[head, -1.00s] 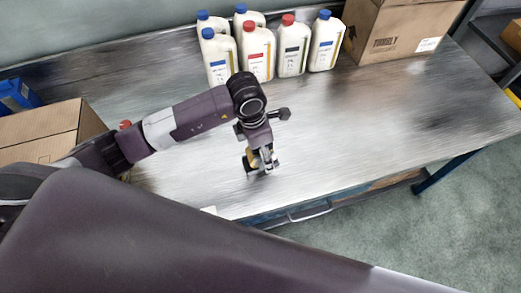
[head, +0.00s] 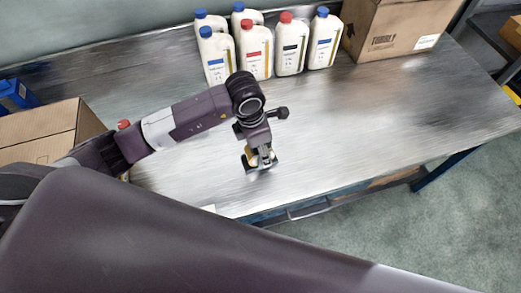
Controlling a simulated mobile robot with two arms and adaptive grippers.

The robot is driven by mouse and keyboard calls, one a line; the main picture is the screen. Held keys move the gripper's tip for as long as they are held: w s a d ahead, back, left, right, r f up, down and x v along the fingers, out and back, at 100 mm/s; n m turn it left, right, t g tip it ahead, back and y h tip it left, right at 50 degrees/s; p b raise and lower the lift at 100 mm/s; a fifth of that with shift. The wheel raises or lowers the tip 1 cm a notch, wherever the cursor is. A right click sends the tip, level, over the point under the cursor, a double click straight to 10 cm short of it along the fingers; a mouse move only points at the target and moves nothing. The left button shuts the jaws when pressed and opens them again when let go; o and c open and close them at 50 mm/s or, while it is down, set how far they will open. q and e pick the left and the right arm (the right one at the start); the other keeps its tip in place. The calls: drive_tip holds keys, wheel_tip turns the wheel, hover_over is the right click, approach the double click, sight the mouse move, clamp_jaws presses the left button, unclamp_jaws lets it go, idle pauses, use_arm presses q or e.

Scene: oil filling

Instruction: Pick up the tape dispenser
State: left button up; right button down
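My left gripper (head: 262,160) points down just above the workbench, near its front edge. A small tan and dark object (head: 249,156), which looks like the tape dispenser, is at the gripper's fingers and partly hidden by them. The fingers are at or around it, but they are too small here to tell whether they are closed on it. I cannot tell whether the object rests on the bench or is lifted. My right gripper is not in view.
The metal workbench (head: 380,125) is clear to the right of the gripper. Several white bottles (head: 253,52) with blue or red caps stand at the back. A cardboard box (head: 400,28) stands at the back right, another box (head: 45,135) at the left.

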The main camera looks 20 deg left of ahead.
use_arm(q)
wheel_tip(320, 180, up, 20)
drive_tip(key=b, duration=0.3)
drive_tip(key=o, duration=0.9)
drive_tip(key=c, duration=0.5)
drive_tip(key=shift+o, duration=0.2)
drive_tip(key=shift+a+r, duration=0.1)
drive_tip(key=shift+r, duration=0.05)
